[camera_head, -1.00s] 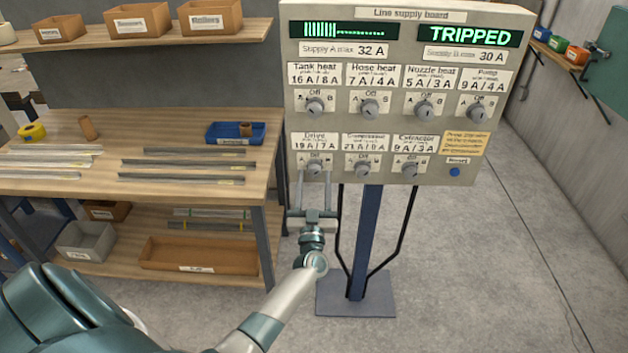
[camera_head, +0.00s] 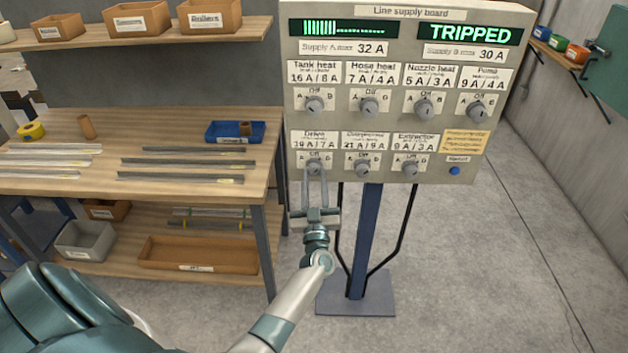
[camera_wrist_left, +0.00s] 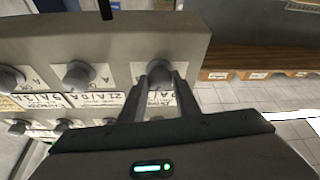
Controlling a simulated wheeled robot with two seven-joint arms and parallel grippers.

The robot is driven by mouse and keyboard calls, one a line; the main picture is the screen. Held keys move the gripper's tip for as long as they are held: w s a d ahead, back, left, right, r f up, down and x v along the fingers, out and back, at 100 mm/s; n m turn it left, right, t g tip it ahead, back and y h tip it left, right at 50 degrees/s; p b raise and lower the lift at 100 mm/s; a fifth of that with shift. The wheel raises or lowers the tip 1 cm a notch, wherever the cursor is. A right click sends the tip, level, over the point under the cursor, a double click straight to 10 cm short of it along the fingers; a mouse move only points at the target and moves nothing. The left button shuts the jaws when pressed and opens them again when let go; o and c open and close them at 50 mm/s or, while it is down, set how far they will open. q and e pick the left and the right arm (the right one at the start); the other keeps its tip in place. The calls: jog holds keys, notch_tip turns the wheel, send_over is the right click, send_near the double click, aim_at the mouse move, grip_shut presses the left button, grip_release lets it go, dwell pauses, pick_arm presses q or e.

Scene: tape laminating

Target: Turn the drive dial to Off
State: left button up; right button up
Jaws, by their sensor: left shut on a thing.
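The drive dial (camera_head: 314,167) is a grey round knob at the lower left of the line supply board (camera_head: 300,118), under the label "Drive 19 A / 7 A". My left gripper (camera_head: 315,174) reaches up to it from below and is shut on it. In the left wrist view the two fingers (camera_wrist_left: 160,86) stand on either side of the drive dial (camera_wrist_left: 160,73). The dial's exact pointing is too small and too covered to tell. The display (camera_head: 468,34) reads "TRIPPED" in green. My right gripper is not in view.
Other dials sit close by, such as the compressor dial (camera_head: 362,169) to the right and the tank heat dial (camera_head: 314,104) above. A blue reset button (camera_head: 454,171) is at the lower right. A workbench (camera_head: 90,130) with strips stands to the left. The floor at right is clear.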

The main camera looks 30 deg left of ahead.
pick_arm(q)
jog(key=n, duration=0.2)
jog(key=n+g+y, duration=0.1)
jog(key=n, duration=0.1)
jog(key=n+g+y, duration=0.1)
jog(key=shift+w+d+r+n, duration=0.1)
jog(key=shift+d+n, duration=0.15)
jog(key=shift+n, duration=0.15)
jog(key=n+g, duration=0.2)
jog(key=n, duration=0.1)
jog(key=shift+d+y, duration=0.1)
jog(key=shift+y, duration=0.3)
jog(key=shift+n, duration=0.4)
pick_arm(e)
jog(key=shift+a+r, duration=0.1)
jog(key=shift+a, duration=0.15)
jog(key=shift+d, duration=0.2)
pick_arm(q)
jog(key=o, duration=1)
jog(key=shift+o, duration=0.2)
